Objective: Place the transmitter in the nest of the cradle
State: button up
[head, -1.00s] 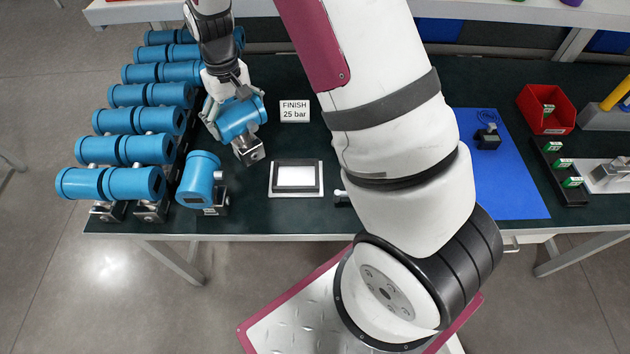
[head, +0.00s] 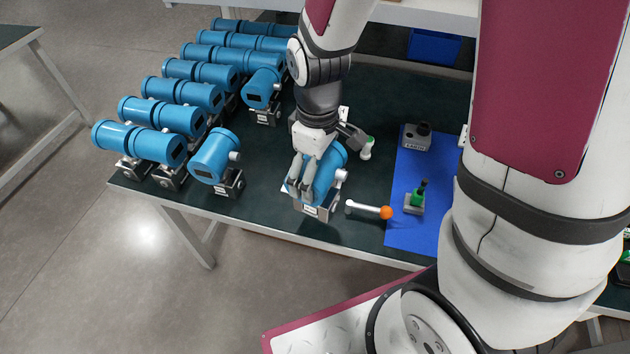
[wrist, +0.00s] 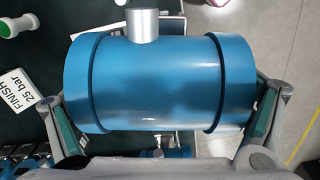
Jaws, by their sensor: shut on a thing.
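My gripper (head: 318,172) is shut on a blue transmitter (head: 327,180), low over the front of the bench. In the wrist view the blue cylinder (wrist: 160,85) lies across the picture between my two fingers, its metal stub (wrist: 143,24) toward the top. Its metal base block (head: 318,211) shows below it in the head view. The cradle is almost wholly hidden under the transmitter and gripper; only a pale edge (head: 286,188) shows at the left. I cannot tell whether the base touches the nest.
Another transmitter (head: 213,156) stands just left, and several fill rows (head: 180,117) behind it. An orange-tipped tool (head: 370,210) lies close on the right, before a blue mat (head: 405,232) with small devices. The FINISH sign (wrist: 17,90) shows in the wrist view.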

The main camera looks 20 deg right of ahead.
jog(key=shift+s+a+f+n+b, duration=0.1)
jog(key=shift+s+f+n+b, duration=0.15)
jog(key=shift+s+n, duration=0.45)
jog(key=shift+s+f+n+b, duration=0.15)
jog(key=shift+s+n+b, duration=0.1)
jog(key=shift+s+n, duration=0.4)
jog(key=w+d+f, duration=0.2)
jog(key=w, duration=0.5)
jog(key=w+d+f, duration=0.2)
jog(key=w+f, duration=0.1)
jog(key=w, duration=0.4)
jog(key=shift+w, duration=0.4)
jog(key=o, duration=1.6)
jog(key=shift+f, duration=0.15)
jog(key=shift+o, duration=0.2)
jog(key=shift+s, duration=0.1)
